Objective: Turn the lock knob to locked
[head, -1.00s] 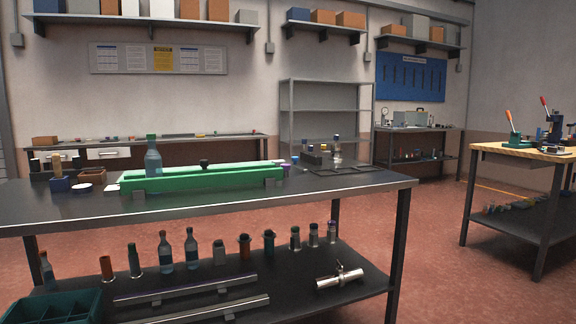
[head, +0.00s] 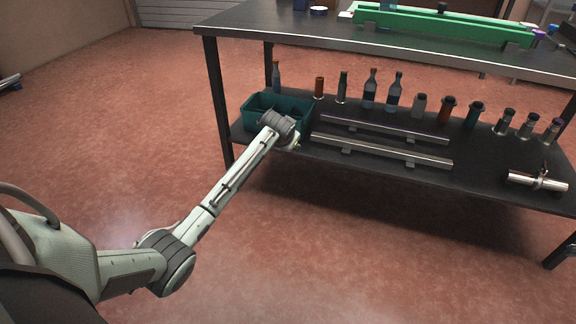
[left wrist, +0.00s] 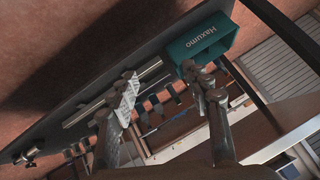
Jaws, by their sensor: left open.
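A small dark knob (head: 442,7) sits on top of the long green fixture (head: 400,24) on the bench top, at the upper edge of the head view. I cannot tell its setting, or whether it is the lock knob. My left arm reaches from the lower left to the left end of the bench's lower shelf. Its gripper is hidden behind the wrist there, beside the teal bin. In the left wrist view my left gripper (left wrist: 160,76) is open, its two fingers apart with nothing between them. My right gripper is in neither view.
The teal bin (head: 251,105) stands on the lower shelf (head: 300,148) by the left bench leg; it also shows in the left wrist view (left wrist: 222,40). Two metal rails (head: 380,150), several bottles and cylinders and a silver tube (head: 538,182) share the shelf. The red floor ahead is clear.

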